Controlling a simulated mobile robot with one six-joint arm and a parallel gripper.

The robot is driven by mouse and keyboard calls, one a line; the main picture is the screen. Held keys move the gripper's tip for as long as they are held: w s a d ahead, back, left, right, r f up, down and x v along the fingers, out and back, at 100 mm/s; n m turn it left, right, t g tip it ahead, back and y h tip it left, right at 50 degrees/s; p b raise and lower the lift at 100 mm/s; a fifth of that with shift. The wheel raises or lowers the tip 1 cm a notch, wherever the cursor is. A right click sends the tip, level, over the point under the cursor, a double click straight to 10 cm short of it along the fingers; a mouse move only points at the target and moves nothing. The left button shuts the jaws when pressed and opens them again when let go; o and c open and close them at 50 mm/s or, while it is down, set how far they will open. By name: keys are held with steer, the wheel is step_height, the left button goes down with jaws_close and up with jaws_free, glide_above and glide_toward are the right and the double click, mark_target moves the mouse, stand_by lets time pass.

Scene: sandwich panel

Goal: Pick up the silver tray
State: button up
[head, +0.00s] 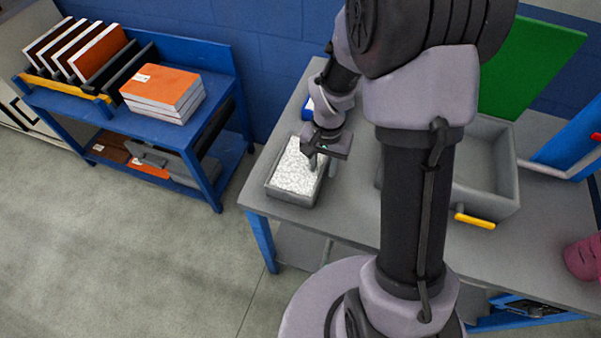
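A small grey, silver-looking tray (290,197) filled with white granular stuff (298,168) sits at the left end of the grey workbench in the head view. My gripper (321,167) points down at the tray's right rim. One finger shows over the inner side of that rim, and the other seems to be just outside it. The view is too small to tell whether the fingers touch or grip the wall. My arm hides part of the bench to the right of the tray.
A larger grey bin (495,205) with a yellow handle (475,221) stands right of my arm. A blue item (308,108) lies behind the tray. A pink object (582,258) is far right. A blue shelf rack (75,105) with orange panels (163,88) stands left, beyond open floor.

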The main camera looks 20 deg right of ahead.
step_height(320, 180, down, 2)
steer(key=shift+f, duration=0.2)
steer(key=shift+r, duration=0.15)
jaws_close()
stand_by(1.0)
